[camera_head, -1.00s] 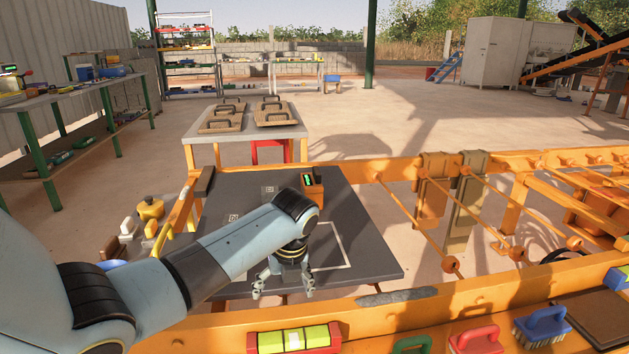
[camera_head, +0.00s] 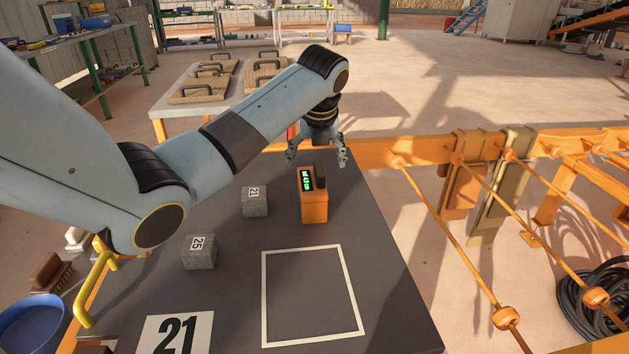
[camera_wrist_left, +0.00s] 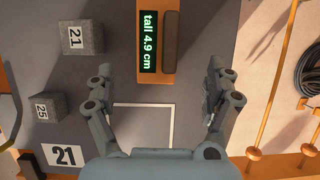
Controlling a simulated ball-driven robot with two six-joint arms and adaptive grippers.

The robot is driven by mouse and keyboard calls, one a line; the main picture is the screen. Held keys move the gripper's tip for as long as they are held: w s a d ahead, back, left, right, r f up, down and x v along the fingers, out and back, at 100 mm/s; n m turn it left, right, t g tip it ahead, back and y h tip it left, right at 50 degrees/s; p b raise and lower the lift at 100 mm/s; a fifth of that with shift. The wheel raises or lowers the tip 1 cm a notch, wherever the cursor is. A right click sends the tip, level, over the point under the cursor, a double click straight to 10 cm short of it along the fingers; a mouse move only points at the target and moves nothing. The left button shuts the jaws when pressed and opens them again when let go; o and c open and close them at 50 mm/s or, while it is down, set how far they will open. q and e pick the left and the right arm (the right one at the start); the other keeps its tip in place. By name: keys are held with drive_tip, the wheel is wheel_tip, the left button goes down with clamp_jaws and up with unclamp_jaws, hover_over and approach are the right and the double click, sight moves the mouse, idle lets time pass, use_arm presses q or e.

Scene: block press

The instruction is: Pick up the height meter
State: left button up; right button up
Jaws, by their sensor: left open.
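The height meter (camera_head: 313,206) is an orange box with a green-lit display and a dark handle. It stands upright on the dark table (camera_head: 400,307), behind the white square outline. In the left wrist view the height meter (camera_wrist_left: 157,45) shows at the top centre, its display reading "tall 4.9 cm". My left gripper (camera_head: 317,163) is open and empty. In the head view its fingers appear just beyond and above the meter; in the wrist view the meter lies ahead, between the lines of the two fingers (camera_wrist_left: 160,88). My right gripper is not in view.
Two grey blocks, labelled 21 (camera_head: 255,202) and 25 (camera_head: 199,252), stand left of the meter. A white card with 21 (camera_head: 177,333) lies at the front. Orange frame rails (camera_head: 420,148) run along the right. A side table (camera_head: 190,108) holds boards with handles.

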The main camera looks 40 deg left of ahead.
sight(312, 181)
use_arm(q)
drive_tip(key=b+x, duration=0.1)
drive_tip(key=x, duration=0.3)
drive_tip(key=shift+s+f, duration=0.1)
drive_tip(key=shift+f, duration=0.25)
drive_tip(key=b+x, duration=0.1)
drive_tip(key=x, duration=0.4)
drive_tip(key=shift+a+b, duration=0.15)
drive_tip(key=shift+b, duration=0.15)
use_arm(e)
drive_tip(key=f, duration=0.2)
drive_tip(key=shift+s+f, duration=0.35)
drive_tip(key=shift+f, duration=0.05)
